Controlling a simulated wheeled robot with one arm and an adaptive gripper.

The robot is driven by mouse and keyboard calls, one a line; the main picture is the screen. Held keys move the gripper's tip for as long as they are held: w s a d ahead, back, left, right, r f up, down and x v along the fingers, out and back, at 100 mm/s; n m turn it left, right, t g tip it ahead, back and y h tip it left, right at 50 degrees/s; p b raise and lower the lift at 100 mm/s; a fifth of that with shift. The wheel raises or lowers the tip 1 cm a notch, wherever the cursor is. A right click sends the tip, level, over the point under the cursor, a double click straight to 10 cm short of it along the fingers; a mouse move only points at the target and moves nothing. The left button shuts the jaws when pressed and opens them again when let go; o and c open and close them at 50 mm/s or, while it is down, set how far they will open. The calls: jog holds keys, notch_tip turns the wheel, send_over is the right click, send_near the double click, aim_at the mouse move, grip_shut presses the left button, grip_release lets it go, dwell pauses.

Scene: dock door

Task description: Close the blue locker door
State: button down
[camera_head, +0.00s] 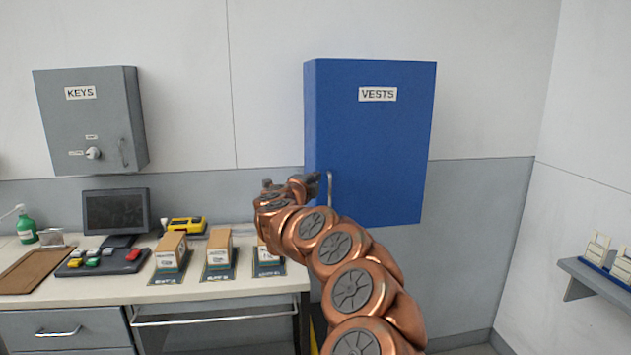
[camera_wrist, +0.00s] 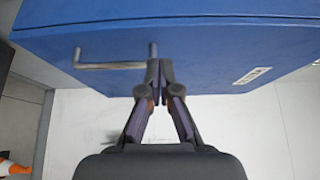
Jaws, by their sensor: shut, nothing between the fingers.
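The blue locker (camera_head: 375,140) labelled VESTS hangs on the back wall, right of centre in the head view. Its door front looks flush with the body, with no wide gap visible. A grey bar handle (camera_head: 331,188) is low on the door's left edge; it also shows in the wrist view (camera_wrist: 105,66). My gripper (camera_head: 314,183) is at the locker's lower left, beside the handle. In the wrist view my shut, empty fingertips (camera_wrist: 159,66) are by one end of the handle, close to the blue face; I cannot tell whether they touch.
A grey KEYS cabinet (camera_head: 92,120) hangs at the left. Below it, a counter (camera_head: 200,291) holds a monitor (camera_head: 116,212), a keypad (camera_head: 103,262) and boxes on stands. A wall shelf (camera_head: 585,275) is at the right. The wall right of the locker is clear.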

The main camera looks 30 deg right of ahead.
jog(key=w+a+b, duration=0.1)
jog(key=w+a, duration=0.4)
jog(key=a, duration=0.2)
jog(key=shift+w+a, duration=0.25)
jog(key=shift+w, duration=0.15)
dwell(0.4)
